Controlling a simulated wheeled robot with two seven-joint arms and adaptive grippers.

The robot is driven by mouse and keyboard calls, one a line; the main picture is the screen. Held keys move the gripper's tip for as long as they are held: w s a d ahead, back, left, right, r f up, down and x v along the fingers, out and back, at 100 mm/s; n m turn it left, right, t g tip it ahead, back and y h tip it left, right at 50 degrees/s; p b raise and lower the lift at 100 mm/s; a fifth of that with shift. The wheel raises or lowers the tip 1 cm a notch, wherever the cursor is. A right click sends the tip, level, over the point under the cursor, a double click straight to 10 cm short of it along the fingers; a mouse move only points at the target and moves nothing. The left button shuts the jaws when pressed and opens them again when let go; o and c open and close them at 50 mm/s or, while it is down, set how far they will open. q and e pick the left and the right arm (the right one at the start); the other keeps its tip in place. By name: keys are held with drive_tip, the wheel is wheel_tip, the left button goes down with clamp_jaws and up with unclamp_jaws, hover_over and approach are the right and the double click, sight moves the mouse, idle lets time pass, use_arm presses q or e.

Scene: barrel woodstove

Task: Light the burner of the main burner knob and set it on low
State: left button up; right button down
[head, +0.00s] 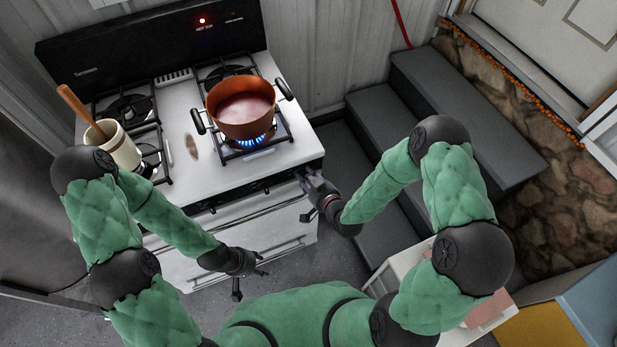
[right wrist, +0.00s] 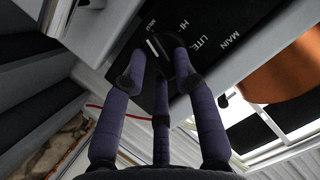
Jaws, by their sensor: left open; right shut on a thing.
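The white stove (head: 182,190) stands at the left in the head view, with black grates on top. Blue flames (head: 250,140) burn under a copper-coloured pot (head: 241,106) on the front right burner. My right gripper (head: 309,187) is at the right end of the stove's front panel, shut on the main burner knob (right wrist: 155,45). In the right wrist view the fingers surround the knob and hide much of it. The panel beside it reads MAIN, LITE and HI; the setting is unclear. My left gripper (head: 249,281) is open and empty in front of the stove.
A cream crock (head: 122,150) with a wooden utensil stands on the stove's left side. A red light (head: 202,20) glows on the back panel. Grey steps (head: 440,85) rise to the right of the stove. The oven handle (head: 250,216) runs across the front.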

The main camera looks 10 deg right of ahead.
drive_tip(key=n+h, duration=0.1)
drive_tip(key=s+a+n+h+b, duration=0.1)
drive_tip(key=n, duration=0.1)
drive_tip(key=f+n, duration=0.1)
drive_tip(key=shift+s+a+n+h, duration=0.15)
drive_tip(key=shift+a+n+h, duration=0.15)
drive_tip(key=shift+h, duration=0.1)
drive_tip(key=n+h+b, duration=0.2)
drive_tip(key=n, duration=0.1)
drive_tip(key=shift+t, duration=0.3)
drive_tip(key=shift+n+t+h+b, duration=0.4)
drive_tip(key=shift+n+h, duration=0.2)
drive_tip(key=shift+n, duration=0.2)
drive_tip(key=shift+d, duration=0.1)
drive_tip(key=c, duration=1.2)
unclamp_jaws()
drive_tip(key=shift+o, duration=0.7)
drive_tip(key=shift+w+d, duration=0.1)
drive_tip(key=shift+w, duration=0.15)
drive_tip(key=shift+r, duration=0.2)
drive_tip(key=shift+r, duration=0.1)
